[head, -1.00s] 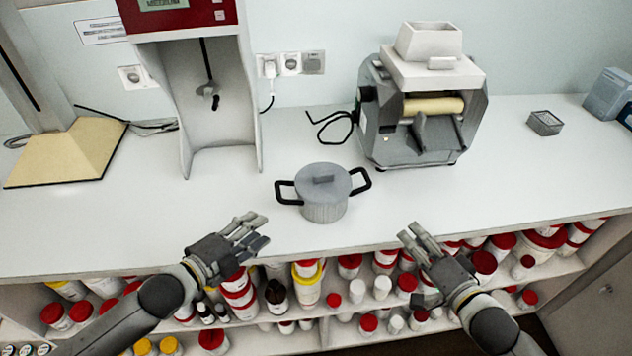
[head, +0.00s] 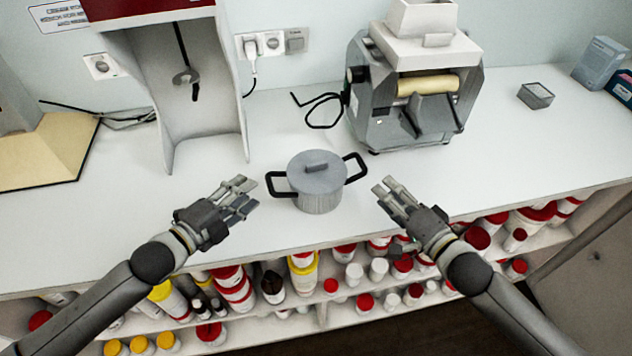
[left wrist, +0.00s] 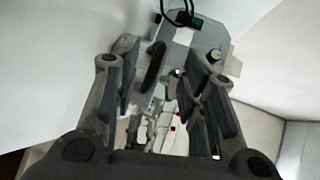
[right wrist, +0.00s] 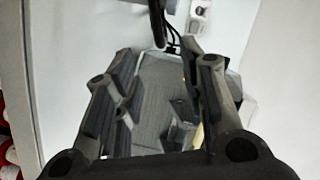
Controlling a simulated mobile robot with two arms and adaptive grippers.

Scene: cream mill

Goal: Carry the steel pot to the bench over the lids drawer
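The steel pot (head: 318,198) stands upright on the white bench (head: 400,190), with a grey lid (head: 316,172) on it and a black handle on each side. My left gripper (head: 245,195) is open and empty, to the left of the left handle (head: 280,182) and apart from it. My right gripper (head: 384,190) is open and empty, to the right of the right handle (head: 354,168), also apart. In the left wrist view the fingers (left wrist: 165,90) are spread. In the right wrist view the fingers (right wrist: 158,75) are spread too. No lids drawer is recognisable.
A roller mill (head: 415,95) stands behind the pot to the right, and a tall red-topped machine (head: 200,100) behind to the left. A small grey tray (head: 536,97) lies at the right. Several jars (head: 303,275) fill the shelf below. The bench right of the mill is mostly clear.

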